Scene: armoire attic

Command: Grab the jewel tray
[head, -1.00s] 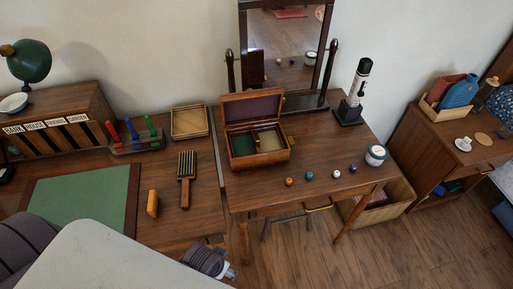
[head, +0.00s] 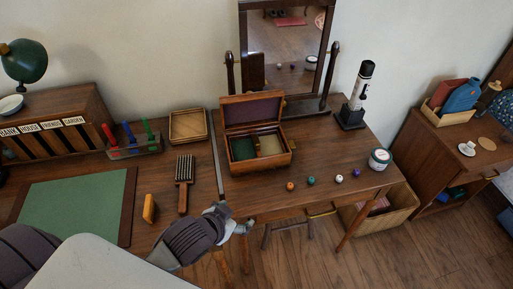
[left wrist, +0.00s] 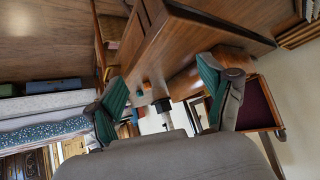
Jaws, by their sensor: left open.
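An open wooden jewel box (head: 262,168) with a dark purple-lined lid stands on the dressing table. Inside are a green-lined section (head: 242,149) and a tan-lined section (head: 270,145); I cannot tell which part lifts out as a tray. A separate shallow square wooden tray (head: 188,141) lies on the desk to the left. My left gripper (head: 243,228) is at the table's front left edge, in front of the box and apart from it. In the left wrist view its two green-padded fingers (left wrist: 165,85) are spread and empty, and the purple-lined lid (left wrist: 258,105) shows at right. My right gripper is out of view.
Several small balls (head: 311,181) lie along the front of the dressing table (head: 330,150), with a white jar (head: 379,159) at its right. A mirror (head: 285,50) and a black-and-white torch-like object (head: 357,95) stand behind. A brush (head: 184,180) lies on the desk.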

